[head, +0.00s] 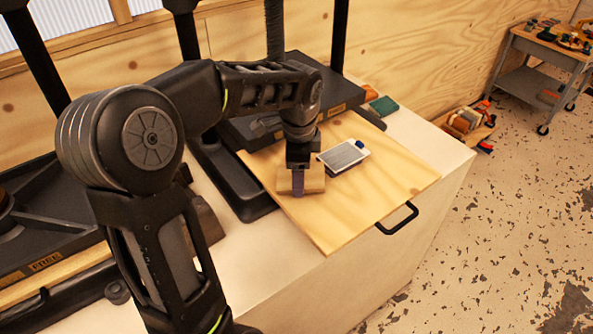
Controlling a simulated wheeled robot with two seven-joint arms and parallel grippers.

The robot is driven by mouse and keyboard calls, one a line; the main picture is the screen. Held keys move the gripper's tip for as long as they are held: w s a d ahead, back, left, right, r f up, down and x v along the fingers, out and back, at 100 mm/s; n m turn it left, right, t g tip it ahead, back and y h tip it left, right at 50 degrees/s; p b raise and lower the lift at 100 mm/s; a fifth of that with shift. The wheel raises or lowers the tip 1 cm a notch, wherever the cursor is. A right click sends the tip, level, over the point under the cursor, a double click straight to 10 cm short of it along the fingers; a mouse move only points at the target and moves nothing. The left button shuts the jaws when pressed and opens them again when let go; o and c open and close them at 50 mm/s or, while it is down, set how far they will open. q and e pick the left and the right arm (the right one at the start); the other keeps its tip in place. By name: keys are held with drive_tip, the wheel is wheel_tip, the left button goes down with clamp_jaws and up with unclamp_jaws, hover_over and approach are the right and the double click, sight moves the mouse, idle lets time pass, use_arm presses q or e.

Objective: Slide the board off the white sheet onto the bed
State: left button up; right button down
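A small grey board (340,157) lies on a white sheet (363,151), whose white edge shows mainly at the right. Both rest on the pale plywood bed (385,185), which has a black handle at its front edge. My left gripper (299,188) points down over the bed, left of the board and apart from it. A tan wooden block (314,183) is at its fingertips, with a purple strip in front. Whether the fingers are closed on the block is unclear. My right gripper is out of view.
A black press frame (230,180) stands over the back and left of the bed. A green block (383,106) lies behind it. The bed's front and right are clear. A tool cart (545,75) and a floor crate (466,124) stand farther right.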

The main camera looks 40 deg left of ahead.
use_arm(q)
drive_tip(key=o, duration=1.5)
drive_tip(key=shift+r, duration=0.1)
drive_tip(key=shift+s+d+r+b, duration=0.1)
drive_tip(key=shift+r+b, duration=0.05)
drive_tip(key=shift+r, duration=1.1)
drive_tip(key=shift+s+d+r+b, duration=0.1)
drive_tip(key=shift+s+r, duration=0.05)
drive_tip(key=shift+r, duration=1.15)
drive_tip(key=shift+s+d+r+b, duration=0.1)
drive_tip(key=shift+r+b, duration=0.05)
drive_tip(key=shift+r, duration=1.1)
